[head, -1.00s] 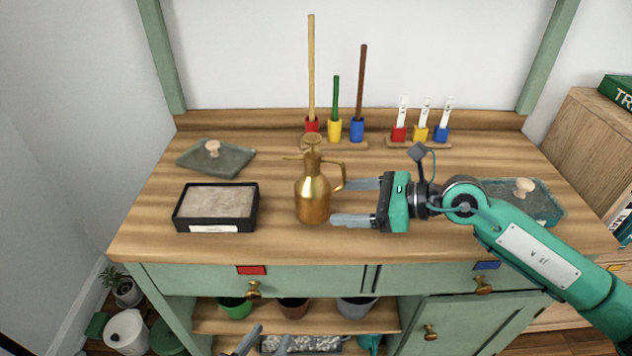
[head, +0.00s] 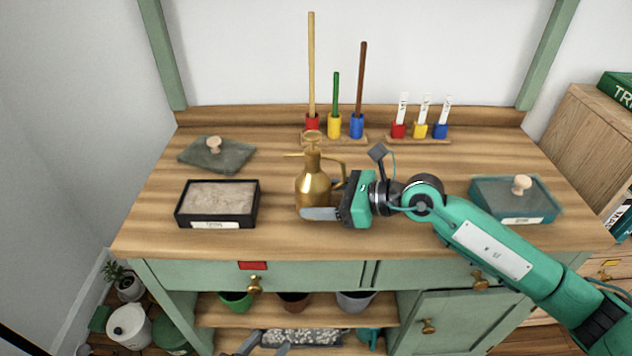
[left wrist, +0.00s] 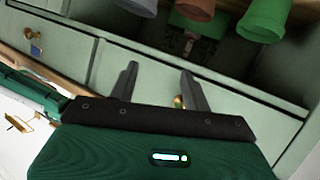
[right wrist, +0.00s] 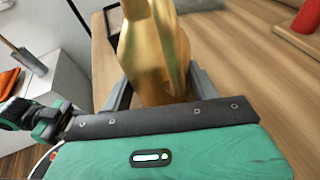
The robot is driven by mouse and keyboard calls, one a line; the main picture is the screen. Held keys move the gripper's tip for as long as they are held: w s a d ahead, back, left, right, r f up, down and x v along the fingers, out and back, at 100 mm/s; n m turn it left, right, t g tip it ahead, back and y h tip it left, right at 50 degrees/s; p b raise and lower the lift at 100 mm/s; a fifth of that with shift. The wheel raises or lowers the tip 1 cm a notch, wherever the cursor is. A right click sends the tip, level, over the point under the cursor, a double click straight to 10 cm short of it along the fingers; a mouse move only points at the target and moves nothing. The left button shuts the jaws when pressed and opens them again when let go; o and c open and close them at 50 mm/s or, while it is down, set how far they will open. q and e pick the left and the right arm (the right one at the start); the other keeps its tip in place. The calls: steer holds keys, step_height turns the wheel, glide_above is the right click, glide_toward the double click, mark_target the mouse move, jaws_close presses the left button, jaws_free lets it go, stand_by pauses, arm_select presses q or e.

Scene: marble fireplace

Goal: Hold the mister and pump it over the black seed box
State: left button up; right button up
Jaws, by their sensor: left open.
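The brass mister (head: 312,182) stands upright on the wooden bench top, its spout pointing left and its handle on the right. My right gripper (head: 320,199) is around its body from the right, the near finger in front of it and the far finger mostly hidden behind. In the right wrist view the mister (right wrist: 152,45) fills the space between the fingers, which look spread wide. The black seed box (head: 184,220), filled with pale soil, sits left of the mister. My left gripper (head: 266,344) is open and empty, low in front of the bench; the left wrist view shows its spread fingers (left wrist: 159,72).
A slate lid (head: 235,158) with a knob lies behind the black box. A teal box (head: 515,215) with a knobbed lid is at the right. Tools in coloured holders (head: 334,128) and white tags (head: 421,130) stand at the back. Drawers and a pot shelf are below the top.

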arm_select(q)
jaws_close()
stand_by(1.7)
